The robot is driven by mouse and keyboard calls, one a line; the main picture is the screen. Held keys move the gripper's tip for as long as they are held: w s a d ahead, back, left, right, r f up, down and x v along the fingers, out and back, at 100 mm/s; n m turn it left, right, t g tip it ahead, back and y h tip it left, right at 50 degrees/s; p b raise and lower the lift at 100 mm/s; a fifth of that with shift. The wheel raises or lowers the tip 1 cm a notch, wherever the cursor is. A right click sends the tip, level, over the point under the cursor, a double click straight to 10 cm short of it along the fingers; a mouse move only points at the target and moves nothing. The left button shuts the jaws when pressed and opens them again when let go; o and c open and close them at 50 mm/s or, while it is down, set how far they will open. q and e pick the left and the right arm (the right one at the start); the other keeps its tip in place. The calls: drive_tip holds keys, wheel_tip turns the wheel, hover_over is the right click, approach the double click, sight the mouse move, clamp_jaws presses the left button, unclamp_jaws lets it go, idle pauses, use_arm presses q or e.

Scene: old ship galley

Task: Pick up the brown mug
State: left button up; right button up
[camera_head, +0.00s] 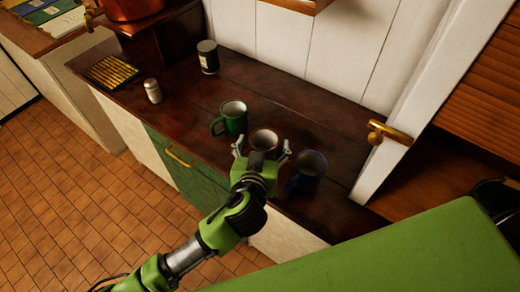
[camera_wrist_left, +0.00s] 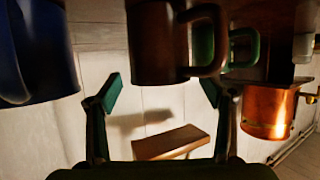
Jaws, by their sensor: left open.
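The brown mug (camera_head: 264,138) stands on the dark wooden counter between a green mug (camera_head: 233,117) and a blue mug (camera_head: 307,172). My left gripper (camera_head: 262,150) is open, with one finger at each side of the brown mug's near part. In the left wrist view, which looks upside down, the brown mug (camera_wrist_left: 158,45) and its handle show at the top, ahead of the open fingers (camera_wrist_left: 162,92). Contact with the mug cannot be told. The blue mug (camera_wrist_left: 38,50) is at the left there, and the green mug is partly hidden behind the brown one.
A white shaker (camera_head: 153,91), a dark can (camera_head: 208,57), a tray of brass-coloured pieces (camera_head: 111,72) and a copper pot (camera_head: 132,8) are farther left on the counter (camera_head: 285,95). A brass latch (camera_head: 388,132) sits on the white post at the right. The counter behind the mugs is clear.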

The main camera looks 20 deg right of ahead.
use_arm(q)
drive_tip(key=shift+w+d+f, duration=0.3)
drive_tip(key=shift+w, duration=0.3)
drive_tip(key=c, duration=1.4)
drive_tip(key=shift+o, duration=0.2)
